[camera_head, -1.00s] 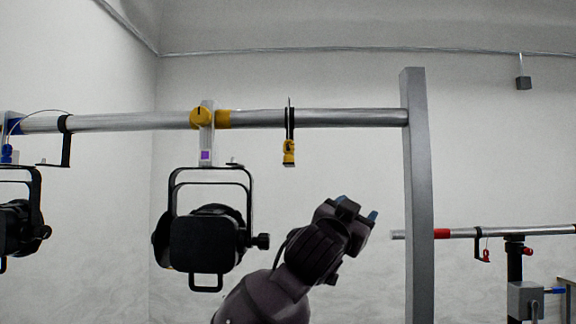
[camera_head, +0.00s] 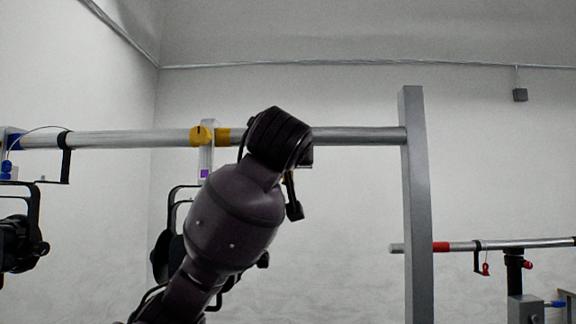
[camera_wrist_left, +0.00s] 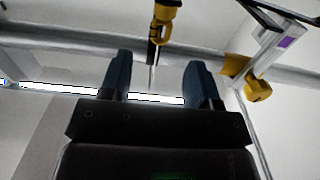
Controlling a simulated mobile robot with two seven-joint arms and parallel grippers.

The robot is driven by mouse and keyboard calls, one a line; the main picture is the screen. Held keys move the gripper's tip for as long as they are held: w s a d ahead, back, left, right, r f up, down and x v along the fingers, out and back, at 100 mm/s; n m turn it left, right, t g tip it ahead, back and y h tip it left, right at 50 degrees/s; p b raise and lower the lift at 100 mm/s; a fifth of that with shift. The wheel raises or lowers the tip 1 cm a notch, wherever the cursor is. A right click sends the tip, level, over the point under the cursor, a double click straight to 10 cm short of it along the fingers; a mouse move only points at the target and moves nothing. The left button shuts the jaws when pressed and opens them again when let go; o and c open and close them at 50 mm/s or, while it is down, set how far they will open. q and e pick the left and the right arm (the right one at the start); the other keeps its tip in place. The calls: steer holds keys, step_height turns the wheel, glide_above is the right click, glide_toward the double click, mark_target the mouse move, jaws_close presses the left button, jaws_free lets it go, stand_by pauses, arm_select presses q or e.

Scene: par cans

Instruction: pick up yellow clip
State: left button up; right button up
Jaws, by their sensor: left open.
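The yellow clip (camera_wrist_left: 165,18) hangs at the top middle of the left wrist view, on a dark strap (camera_wrist_left: 152,55) by the pipe. In the head view my arm hides it. My left gripper (camera_wrist_left: 160,78) is open and empty, its two dark blue fingers apart. The clip lies beyond the fingertips, roughly in line with the gap between them, and is not touched. In the head view my left arm rises in front of the pipe and its jaws are hidden. My right gripper is not in view.
A grey pipe (camera_head: 360,135) runs across to an upright post (camera_head: 415,200). A yellow clamp (camera_head: 201,136) holds a black stage light (camera_head: 167,258), partly behind my arm. Another light (camera_head: 20,235) hangs at far left. Space between my arm and the post is clear.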

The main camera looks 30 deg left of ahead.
arm_select(q)
steer(key=p+x, duration=0.1)
steer(key=x, duration=0.6)
steer(key=shift+w+a+p, duration=0.1)
steer(key=shift+w+p, duration=0.05)
steer(key=shift+p, duration=0.25)
steer(key=shift+w+a, duration=0.2)
steer(key=shift+w, duration=0.15)
steer(key=shift+w+f, duration=0.1)
steer(key=shift+w, duration=0.1)
steer(key=shift+c, duration=0.3)
jaws_close()
